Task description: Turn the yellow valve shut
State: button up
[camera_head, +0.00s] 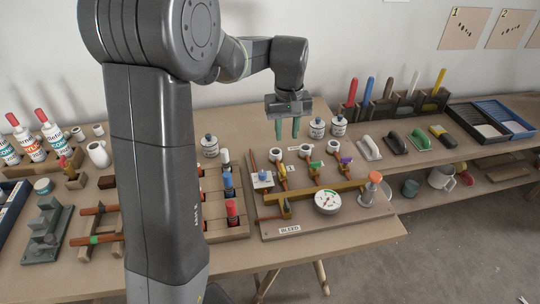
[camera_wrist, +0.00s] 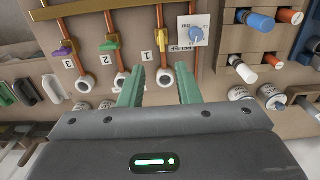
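My gripper (camera_head: 288,129) hangs above and behind the board, apart from the valve. Its green fingers are spread with nothing between them. In the wrist view my gripper (camera_wrist: 162,76) points toward the white-rimmed end of the yellow valve's pipe.
A green valve (camera_wrist: 110,45) and a purple valve (camera_wrist: 65,47) stand on the neighbouring pipes. A blue dial (camera_wrist: 196,32) on a white plate is close beside the yellow valve. A gauge (camera_head: 328,202) and an orange-topped cylinder (camera_head: 375,178) stand at the board's front.

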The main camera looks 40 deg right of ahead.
aim_at(283, 169)
jog(key=f, duration=1.3)
jog(key=shift+w+f+p, duration=0.25)
jog(key=shift+f+p, duration=0.15)
grip_shut()
